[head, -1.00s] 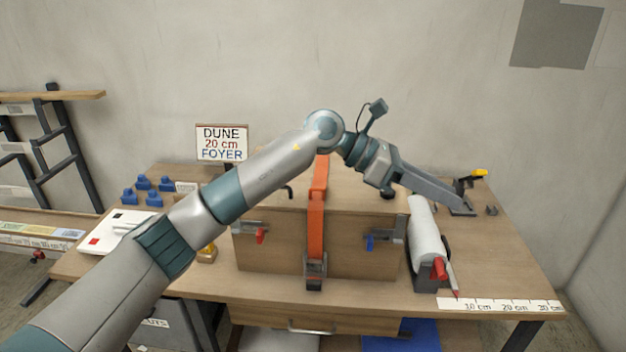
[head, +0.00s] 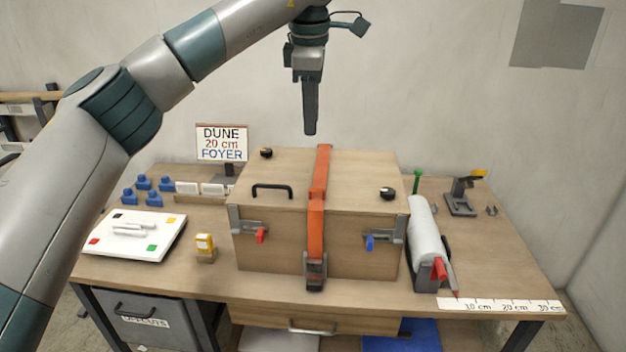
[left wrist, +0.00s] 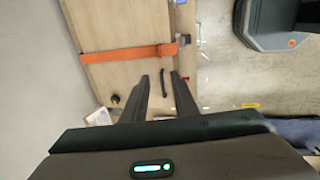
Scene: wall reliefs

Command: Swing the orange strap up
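The wooden box (head: 270,240) stands in the middle of the workbench with its lid down. The orange strap (head: 316,225) runs over the lid and down the front to a grey buckle (head: 315,268) low on the front face. The strap (left wrist: 125,54) also crosses the lid in the left wrist view, with its buckle end at the box edge. My left gripper (head: 310,131) points down above the back of the lid, clear of the strap. In the left wrist view its fingers (left wrist: 160,75) are apart with nothing between them. My right gripper is not seen.
A black handle (head: 272,190) and black knobs are on the lid. Red (head: 261,236) and blue (head: 370,243) latches flank the strap. A sign (head: 222,143), blue pieces and a white board (head: 130,236) are to the left.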

